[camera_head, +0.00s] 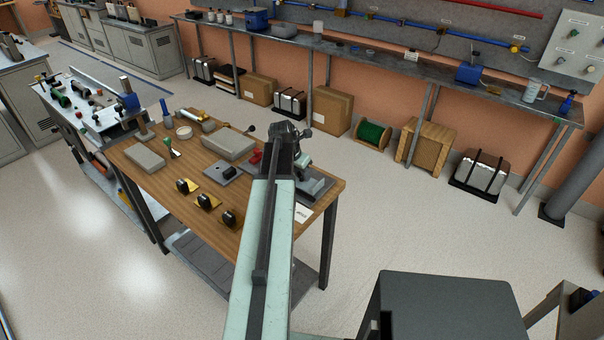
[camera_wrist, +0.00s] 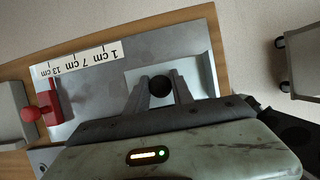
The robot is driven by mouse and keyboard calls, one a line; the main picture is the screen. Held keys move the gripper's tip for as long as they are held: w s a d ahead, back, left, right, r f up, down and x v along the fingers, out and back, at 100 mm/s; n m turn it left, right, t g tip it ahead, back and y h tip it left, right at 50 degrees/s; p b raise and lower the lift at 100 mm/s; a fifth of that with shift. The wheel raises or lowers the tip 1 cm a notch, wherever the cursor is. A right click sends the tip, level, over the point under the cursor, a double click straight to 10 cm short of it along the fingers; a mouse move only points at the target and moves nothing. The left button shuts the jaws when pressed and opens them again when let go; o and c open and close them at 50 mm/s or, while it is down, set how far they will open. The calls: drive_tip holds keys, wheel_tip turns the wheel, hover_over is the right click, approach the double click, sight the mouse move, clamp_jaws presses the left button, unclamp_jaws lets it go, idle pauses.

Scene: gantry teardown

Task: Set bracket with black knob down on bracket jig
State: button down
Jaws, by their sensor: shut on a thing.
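In the wrist view my gripper (camera_wrist: 161,92) is shut on the black knob (camera_wrist: 160,86) of the bracket, which sits between its two fingers. The bracket jig (camera_wrist: 150,48) is a grey plate with a white centimetre scale on it and a red clamp at the left. The gripper and knob are over the jig's right part, against a pale area. I cannot tell whether the bracket touches the jig. In the head view the jig (camera_head: 318,187) is partly hidden by my arm, and my gripper (camera_head: 301,163) is over it; the bracket does not show clearly there.
The wooden table (camera_head: 262,222) also holds several black-knobbed brass pieces (camera_head: 204,201), a grey plate with a black part (camera_head: 222,172), a grey bin (camera_head: 228,144) and a grey block (camera_head: 145,154). A red clamp (camera_wrist: 48,102) stands at the jig's left. A dark cabinet (camera_head: 450,300) is at front right.

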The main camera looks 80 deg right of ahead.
sight(296, 185)
drive_tip(key=shift+f+b, duration=0.35)
drive_tip(key=c, duration=1)
unclamp_jaws()
drive_tip(key=shift+r, duration=0.1)
drive_tip(key=p+v, duration=0.7)
drive_tip(key=shift+w+a+r, duration=0.15)
drive_tip(key=shift+r, duration=0.1)
